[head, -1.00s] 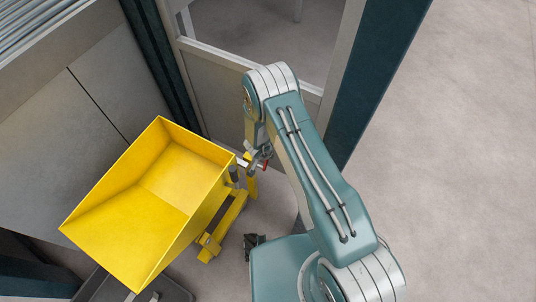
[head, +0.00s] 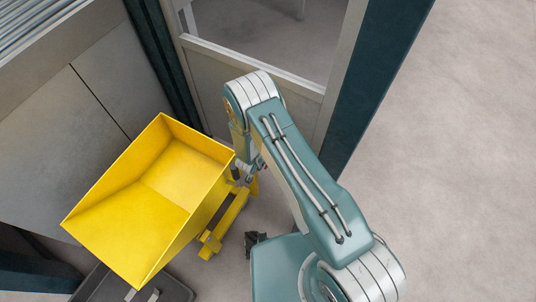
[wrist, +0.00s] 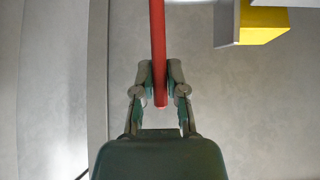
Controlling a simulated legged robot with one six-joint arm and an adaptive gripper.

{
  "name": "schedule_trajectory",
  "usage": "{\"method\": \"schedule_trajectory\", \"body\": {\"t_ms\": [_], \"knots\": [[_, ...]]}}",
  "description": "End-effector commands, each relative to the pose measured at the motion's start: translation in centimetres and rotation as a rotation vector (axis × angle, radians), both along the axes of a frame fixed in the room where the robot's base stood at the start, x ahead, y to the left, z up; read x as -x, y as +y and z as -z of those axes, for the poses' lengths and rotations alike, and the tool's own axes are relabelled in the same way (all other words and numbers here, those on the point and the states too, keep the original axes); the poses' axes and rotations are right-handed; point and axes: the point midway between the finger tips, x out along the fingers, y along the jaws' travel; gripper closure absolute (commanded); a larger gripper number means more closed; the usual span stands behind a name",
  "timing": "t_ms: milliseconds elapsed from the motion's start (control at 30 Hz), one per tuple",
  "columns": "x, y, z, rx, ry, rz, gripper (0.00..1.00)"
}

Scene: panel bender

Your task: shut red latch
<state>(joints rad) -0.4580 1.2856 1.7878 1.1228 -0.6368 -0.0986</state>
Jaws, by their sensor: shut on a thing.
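In the wrist view, the red latch (wrist: 158,30) is a straight red bar running down from the top edge, its rounded end between my fingers. My gripper (wrist: 160,75) is shut on that end, with one finger pad on each side. In the head view, my arm covers the latch, and I cannot make out the fingers there. I cannot tell from these frames what the far end of the bar joins.
A yellow tilted hopper (head: 165,190) stands close left of my arm, with a yellow stand (head: 224,228) below it. A windowed door panel (head: 285,75) and a dark teal post (head: 368,85) stand behind. The grey floor (head: 465,170) at right is clear.

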Motion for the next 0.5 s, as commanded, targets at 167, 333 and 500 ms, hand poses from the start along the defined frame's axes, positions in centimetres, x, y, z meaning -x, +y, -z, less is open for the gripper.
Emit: {"method": "schedule_trajectory", "body": {"t_ms": [167, 333, 500], "knots": [[0.10, 0.17, 0.09, -0.003, 0.005, -0.004, 1.00], [0.07, 0.13, 0.06, -0.003, 0.004, -0.004, 0.49], [0.04, 0.07, 0.02, -0.002, 0.003, -0.001, 0.49]]}}
